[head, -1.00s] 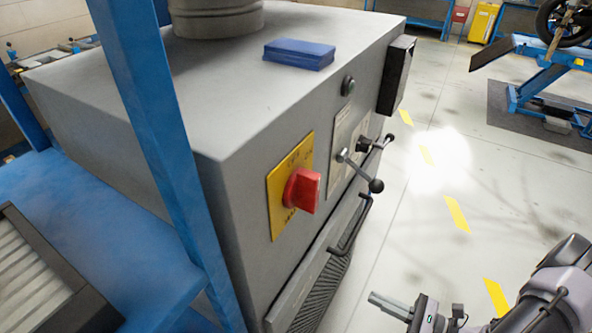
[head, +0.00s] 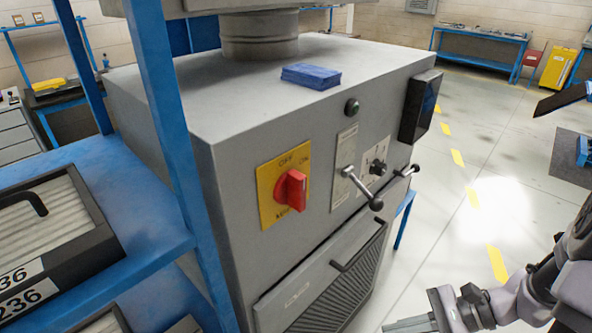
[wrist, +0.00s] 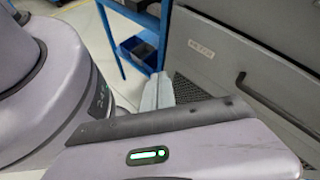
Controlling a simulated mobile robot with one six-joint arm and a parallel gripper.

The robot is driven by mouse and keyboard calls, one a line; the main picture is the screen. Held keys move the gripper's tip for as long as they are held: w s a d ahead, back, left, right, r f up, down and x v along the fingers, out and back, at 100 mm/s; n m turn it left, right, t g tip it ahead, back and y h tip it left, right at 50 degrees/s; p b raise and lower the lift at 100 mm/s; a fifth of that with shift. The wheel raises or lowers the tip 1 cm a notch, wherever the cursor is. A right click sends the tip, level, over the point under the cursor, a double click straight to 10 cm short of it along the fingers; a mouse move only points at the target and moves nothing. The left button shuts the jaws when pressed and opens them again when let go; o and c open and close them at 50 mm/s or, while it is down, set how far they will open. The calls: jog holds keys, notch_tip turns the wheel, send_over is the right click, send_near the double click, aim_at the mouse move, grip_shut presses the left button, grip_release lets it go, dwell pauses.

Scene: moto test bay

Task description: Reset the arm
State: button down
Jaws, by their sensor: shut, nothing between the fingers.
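My gripper (head: 412,323) is at the bottom edge of the head view, low in front of the grey cabinet (head: 230,120) and right of its vented lower panel. In the wrist view its two pale fingers (wrist: 157,92) are together with nothing between them. My arm comes in from the right. The gripper is clear of the red rotary knob (head: 291,190) on its yellow plate and of the ball-ended lever (head: 362,187). Part of the gripper is cut off by the frame edge.
A blue shelf rack (head: 172,130) with a bin (head: 85,225) stands close on the left. A blue block (head: 311,75) lies on the cabinet top. A dark handle (wrist: 270,100) juts from the panel near the gripper. Open floor (head: 470,150) with yellow dashes lies right.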

jog(key=s+a+r+n+t+h, duration=0.1)
jog(key=s+a+r+n+h, duration=0.1)
jog(key=a+r+n+h, duration=0.2)
jog(key=s+a+r+n+t+h, duration=0.2)
jog(key=a+r+n+h, duration=0.3)
jog(key=a+r+n, duration=0.3)
notch_tip(320, 180, up, 5)
jog(key=shift+s+a+f+t, duration=0.1)
jog(key=shift+s+a+t, duration=0.25)
jog(key=shift+a, duration=0.1)
